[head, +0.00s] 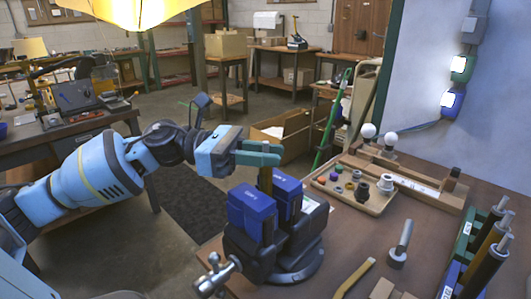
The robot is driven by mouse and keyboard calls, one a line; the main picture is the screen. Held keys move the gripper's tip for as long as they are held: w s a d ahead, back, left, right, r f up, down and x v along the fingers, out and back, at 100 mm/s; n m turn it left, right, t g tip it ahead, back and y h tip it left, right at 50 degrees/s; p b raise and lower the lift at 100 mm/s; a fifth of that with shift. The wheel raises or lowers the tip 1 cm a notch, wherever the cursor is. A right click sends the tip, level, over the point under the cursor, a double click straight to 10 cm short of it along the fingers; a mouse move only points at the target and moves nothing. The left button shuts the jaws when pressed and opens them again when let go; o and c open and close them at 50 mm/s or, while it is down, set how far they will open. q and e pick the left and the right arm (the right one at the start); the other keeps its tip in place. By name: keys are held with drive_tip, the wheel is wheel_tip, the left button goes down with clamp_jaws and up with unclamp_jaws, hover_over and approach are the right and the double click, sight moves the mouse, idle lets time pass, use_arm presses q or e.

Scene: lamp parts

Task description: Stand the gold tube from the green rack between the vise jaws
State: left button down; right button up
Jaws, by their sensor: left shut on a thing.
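My left gripper (264,155) is shut on a gold tube (265,181), which it holds upright above the blue vise. The tube's lower part is between the two blue vise jaws (252,208), at their gap. Its lower end is hidden by the jaws, so I cannot tell whether it rests on anything. The dark vise body (252,254) stands on the brown bench. A green rack (462,240) at the right edge holds dark tubes and another gold-toned tube (484,246). My right gripper is not in view.
A wooden tray (374,207) with small lamp parts lies behind the vise. The vise handle (216,273) sticks out front-left. A cardboard box (287,136) stands beyond the bench.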

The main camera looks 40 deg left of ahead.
use_arm(q)
drive_tip(key=shift+f, duration=0.2)
drive_tip(key=c, duration=1.1)
unclamp_jaws()
drive_tip(key=shift+c, duration=0.2)
drive_tip(key=shift+s+a+f, duration=0.1)
drive_tip(key=shift+s+a, duration=0.05)
drive_tip(key=shift+a, duration=0.25)
drive_tip(key=shift+b+v, duration=0.55)
drive_tip(key=shift+v, duration=2.95)
